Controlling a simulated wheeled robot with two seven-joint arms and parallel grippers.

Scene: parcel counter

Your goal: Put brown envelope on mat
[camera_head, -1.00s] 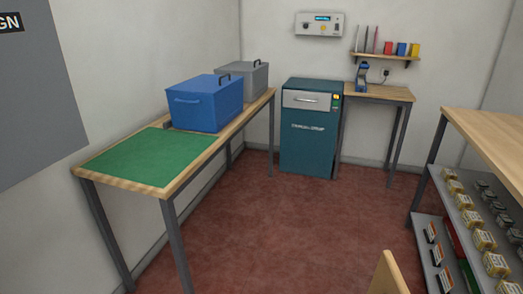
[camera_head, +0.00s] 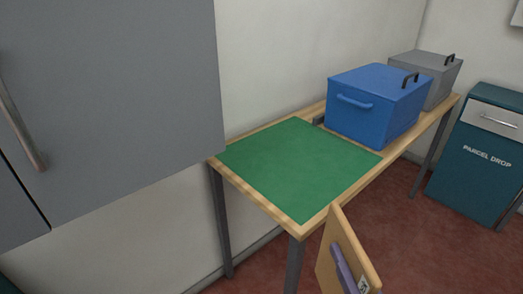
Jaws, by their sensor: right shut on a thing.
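The brown envelope (camera_head: 347,238) is at the bottom of the view, right of the middle, upright and tilted, with a small white label near its lower edge. My right gripper (camera_head: 343,272) is shut on it; only a purple-grey finger shows against its face, and the rest is below the frame. The green mat (camera_head: 290,160) lies flat and bare on the near end of the wooden table. The envelope is in front of the table's near right corner, apart from the mat. My left gripper is out of view.
A blue lidded bin (camera_head: 365,110) stands just beyond the mat, with a grey bin (camera_head: 425,75) behind it. A grey wall cabinet (camera_head: 110,100) fills the upper left. A teal parcel drop box (camera_head: 475,165) is at the right. Red floor is open between.

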